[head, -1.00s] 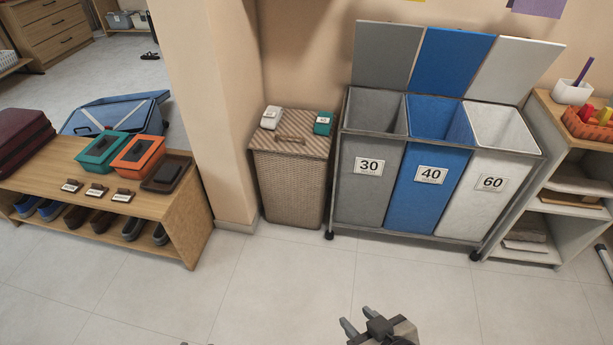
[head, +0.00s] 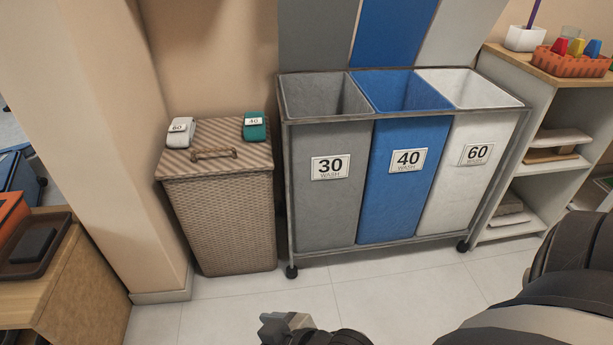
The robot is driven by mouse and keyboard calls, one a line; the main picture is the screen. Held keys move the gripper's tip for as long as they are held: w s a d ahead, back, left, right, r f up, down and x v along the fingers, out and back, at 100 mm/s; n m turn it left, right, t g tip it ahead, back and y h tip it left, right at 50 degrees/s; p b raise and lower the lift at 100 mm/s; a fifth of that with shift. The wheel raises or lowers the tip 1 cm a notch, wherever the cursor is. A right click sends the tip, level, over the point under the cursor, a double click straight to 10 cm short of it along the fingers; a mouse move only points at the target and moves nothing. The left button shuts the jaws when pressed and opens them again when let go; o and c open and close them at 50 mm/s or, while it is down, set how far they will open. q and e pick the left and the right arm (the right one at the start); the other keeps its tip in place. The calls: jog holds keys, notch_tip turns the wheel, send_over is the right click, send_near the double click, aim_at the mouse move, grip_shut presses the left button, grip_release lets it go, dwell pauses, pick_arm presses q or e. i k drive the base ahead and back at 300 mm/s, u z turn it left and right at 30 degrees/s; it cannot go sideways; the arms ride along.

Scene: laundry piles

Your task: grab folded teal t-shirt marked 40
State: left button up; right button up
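The folded teal t-shirt marked 40 (head: 256,128) lies on the right back part of the striped lid of a wicker hamper (head: 222,225). Its white 40 tag faces up. A folded light grey garment marked 60 (head: 181,131) lies on the left of the same lid. My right gripper (head: 280,325) shows at the bottom edge, low in front of the hamper and well apart from the t-shirt. It is partly cut off, and its finger gap is not clear. My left gripper is not in view.
A wheeled sorter with grey 30, blue 40 and white 60 bins (head: 407,160) stands right of the hamper, lids up. A wall pillar (head: 130,150) and wooden bench (head: 85,285) are at left. A shelf (head: 540,120) stands at right. Floor in front is clear.

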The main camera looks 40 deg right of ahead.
aim_at(254, 125)
jog(key=z, duration=0.25)
jog(key=k, duration=0.45)
jog(key=z, duration=1.2)
jog(key=i, duration=0.85)
jog(key=u, duration=0.5)
